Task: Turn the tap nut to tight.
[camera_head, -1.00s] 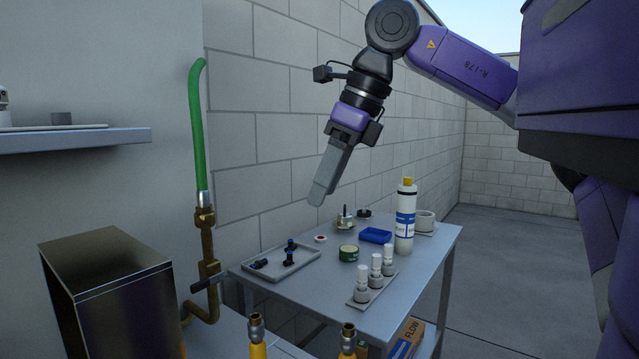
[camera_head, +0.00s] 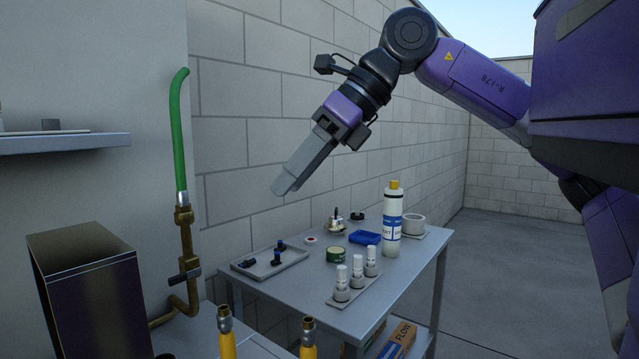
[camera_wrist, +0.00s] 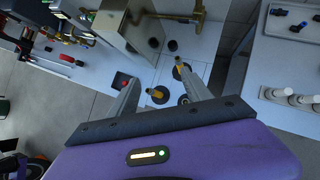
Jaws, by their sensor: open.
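The brass tap (camera_head: 183,245) stands against the wall at left, with a dark lever. A brass nut (camera_head: 183,215) joins its top to an upright green hose (camera_head: 181,130). I cannot tell from here how tight the nut is. My gripper (camera_head: 283,188) is in the air to the right of the hose, pointing down and left, apart from the tap. Brass tap pipework (camera_wrist: 190,17) shows at the top of that view, beyond the fingers.
A metal box (camera_head: 85,290) stands left of the tap. Two yellow brass-topped fittings (camera_head: 226,335) rise in front. The grey table (camera_head: 300,290) at right holds a tray, a white cartridge (camera_head: 392,225) and small bottles. A shelf (camera_head: 60,143) juts out at left.

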